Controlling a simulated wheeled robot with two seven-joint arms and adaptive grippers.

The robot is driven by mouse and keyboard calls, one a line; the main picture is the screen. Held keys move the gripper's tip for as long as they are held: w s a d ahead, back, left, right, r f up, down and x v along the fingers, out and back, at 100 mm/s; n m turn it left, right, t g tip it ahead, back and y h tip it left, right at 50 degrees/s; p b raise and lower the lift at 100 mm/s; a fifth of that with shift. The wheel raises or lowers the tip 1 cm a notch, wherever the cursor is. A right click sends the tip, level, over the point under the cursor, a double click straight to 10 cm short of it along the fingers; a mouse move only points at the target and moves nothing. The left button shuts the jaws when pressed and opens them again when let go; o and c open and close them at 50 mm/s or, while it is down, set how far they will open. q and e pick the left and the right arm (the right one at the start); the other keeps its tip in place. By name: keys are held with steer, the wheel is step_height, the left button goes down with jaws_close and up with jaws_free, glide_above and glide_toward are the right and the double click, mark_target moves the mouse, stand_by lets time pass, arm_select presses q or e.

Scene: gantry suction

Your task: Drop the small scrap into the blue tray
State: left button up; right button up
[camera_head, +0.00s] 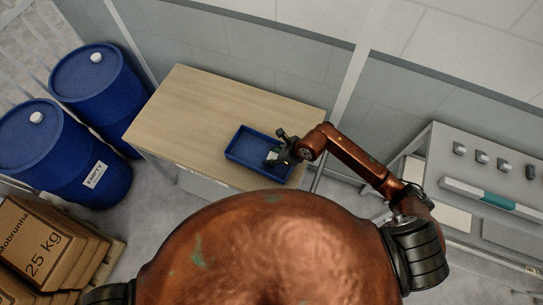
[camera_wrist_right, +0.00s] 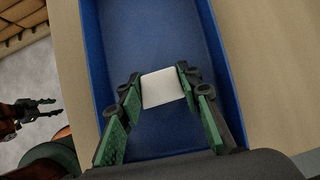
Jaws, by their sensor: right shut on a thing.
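The small scrap is a white, roughly square piece (camera_wrist_right: 163,89); in the head view it is a small pale patch (camera_head: 272,155). My right gripper (camera_wrist_right: 162,92) is shut on it, with a green-padded finger at each side. The blue tray (camera_head: 246,146) lies on the wooden table. In the head view my right gripper (camera_head: 275,157) is over the tray's right part. In the right wrist view the scrap appears in front of the tray floor (camera_wrist_right: 150,35); its exact height is hard to tell. My left gripper (camera_wrist_right: 40,109) shows at the left edge there, its fingers apart and empty.
The wooden table (camera_head: 190,110) is bare to the left of and behind the tray. Two blue drums (camera_head: 95,85) stand left of it, with stacked cardboard boxes (camera_head: 40,245) in front. A grey bench (camera_head: 450,150) with small parts stands at the right.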

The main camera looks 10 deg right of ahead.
steer(key=o, duration=1.1)
steer(key=shift+o, duration=0.2)
steer(key=v, duration=1.2)
